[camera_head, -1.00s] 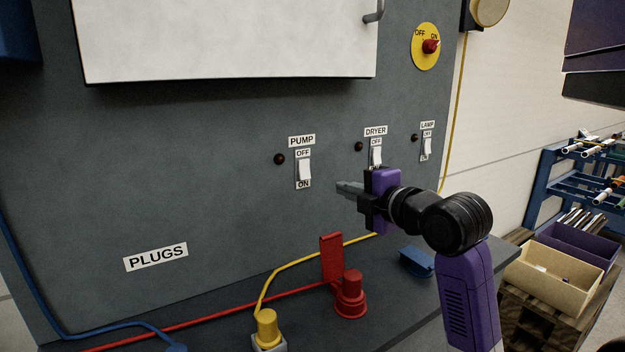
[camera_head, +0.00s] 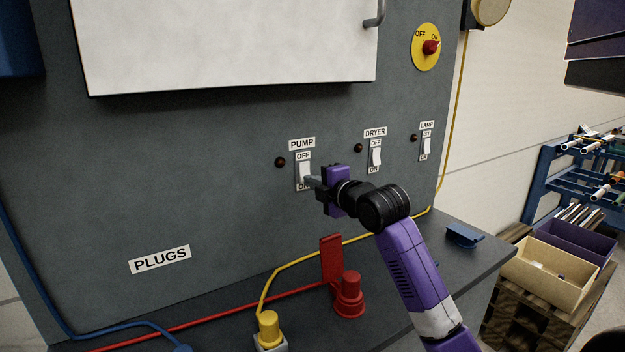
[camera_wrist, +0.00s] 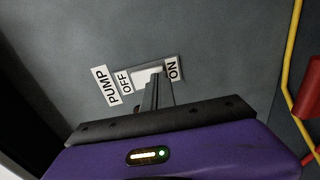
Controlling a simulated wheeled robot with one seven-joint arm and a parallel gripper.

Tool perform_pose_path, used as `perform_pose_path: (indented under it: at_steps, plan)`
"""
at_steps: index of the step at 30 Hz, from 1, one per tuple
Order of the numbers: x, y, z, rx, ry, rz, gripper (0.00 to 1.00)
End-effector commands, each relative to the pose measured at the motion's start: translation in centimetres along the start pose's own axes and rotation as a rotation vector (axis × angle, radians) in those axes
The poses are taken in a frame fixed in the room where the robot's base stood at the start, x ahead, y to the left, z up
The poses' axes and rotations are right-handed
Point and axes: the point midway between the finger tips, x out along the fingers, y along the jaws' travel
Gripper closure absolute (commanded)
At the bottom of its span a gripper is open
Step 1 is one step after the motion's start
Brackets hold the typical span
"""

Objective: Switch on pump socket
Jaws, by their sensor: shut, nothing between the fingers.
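The pump switch (camera_head: 304,170) is a white rocker on the grey panel, under the PUMP label (camera_head: 302,144), with OFF above it and ON below. Its dark round indicator (camera_head: 280,162) is to its left and looks unlit. My gripper (camera_head: 309,182) is shut and empty, with its fingertips at the lower part of the switch, near the ON label. In the wrist view the shut fingers (camera_wrist: 154,92) overlap the white rocker (camera_wrist: 147,76) between OFF and ON. Whether they touch it, I cannot tell. The fingers partly hide the rocker and, in the head view, the ON label.
The dryer switch (camera_head: 375,157) and lamp switch (camera_head: 426,146) are to the right. A yellow disc with a red knob (camera_head: 430,47) is above them. Red (camera_head: 349,295) and yellow (camera_head: 268,328) plugs stand on the ledge below. A white cabinet (camera_head: 225,45) is above.

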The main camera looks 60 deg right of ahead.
Motion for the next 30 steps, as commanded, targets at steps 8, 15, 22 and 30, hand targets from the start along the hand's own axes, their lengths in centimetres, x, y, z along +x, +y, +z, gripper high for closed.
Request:
perform_pose_path:
  at_steps: [8, 15, 22, 30]
  plan:
    - [0.10, -0.02, 0.00, 0.000, 0.000, 0.000, 1.00]
    - [0.46, -0.64, -0.06, -0.001, 0.001, 0.024, 1.00]
    - [0.52, -0.11, 0.03, 0.000, 0.000, 0.041, 1.00]
    - [0.89, -0.30, -0.42, 0.000, 0.001, 0.041, 1.00]
